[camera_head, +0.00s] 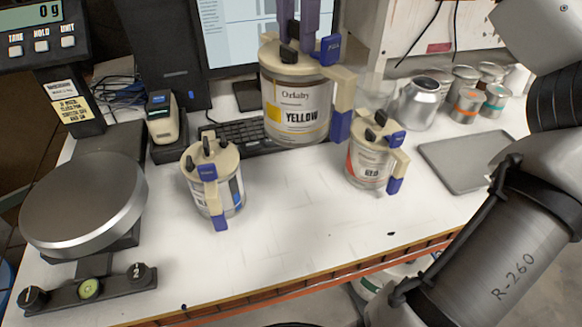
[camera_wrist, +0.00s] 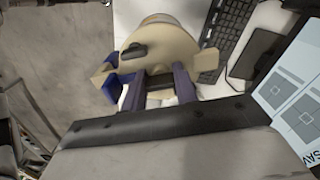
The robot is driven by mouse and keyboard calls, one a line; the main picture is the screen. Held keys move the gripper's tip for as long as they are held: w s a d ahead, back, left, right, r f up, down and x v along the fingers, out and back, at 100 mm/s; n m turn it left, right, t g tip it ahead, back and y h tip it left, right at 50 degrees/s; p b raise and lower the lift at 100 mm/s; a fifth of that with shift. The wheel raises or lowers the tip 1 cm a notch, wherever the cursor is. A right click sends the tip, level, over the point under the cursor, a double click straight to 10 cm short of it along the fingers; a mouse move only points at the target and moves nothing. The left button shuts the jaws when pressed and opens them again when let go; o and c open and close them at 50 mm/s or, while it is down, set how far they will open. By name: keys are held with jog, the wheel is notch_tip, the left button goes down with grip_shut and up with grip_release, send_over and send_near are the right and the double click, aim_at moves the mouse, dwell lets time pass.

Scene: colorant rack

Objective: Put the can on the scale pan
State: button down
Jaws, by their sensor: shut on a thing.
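A large can (camera_head: 293,108) with a YELLOW label, cream lid and blue-tipped clamps is at the centre top of the head view. My gripper (camera_head: 299,48) comes down from above, its two dark purple fingers shut on the lid's top. In the wrist view the fingers (camera_wrist: 160,85) close around a dark part of the cream lid (camera_wrist: 160,48). Whether the can's base touches the bench cannot be told. The round grey scale pan (camera_head: 83,203) is at the left and empty; its display (camera_head: 43,32) reads 0 g.
A smaller can with a blue label (camera_head: 212,180) stands between the pan and the yellow can. A small RED can (camera_head: 372,160) stands to the right. Behind are a keyboard (camera_head: 240,134) and monitor. A grey tray (camera_head: 465,160) lies right.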

aim_at(296, 116)
notch_tip(296, 116, down, 14)
jog(key=shift+s+f+b, duration=0.1)
jog(key=shift+f+b, duration=0.05)
jog(key=shift+b, duration=0.45)
jog(key=shift+f+p, duration=0.35)
jog(key=shift+f, duration=2.35)
jog(key=shift+f, duration=0.15)
jog(key=c, duration=1.1)
grip_release()
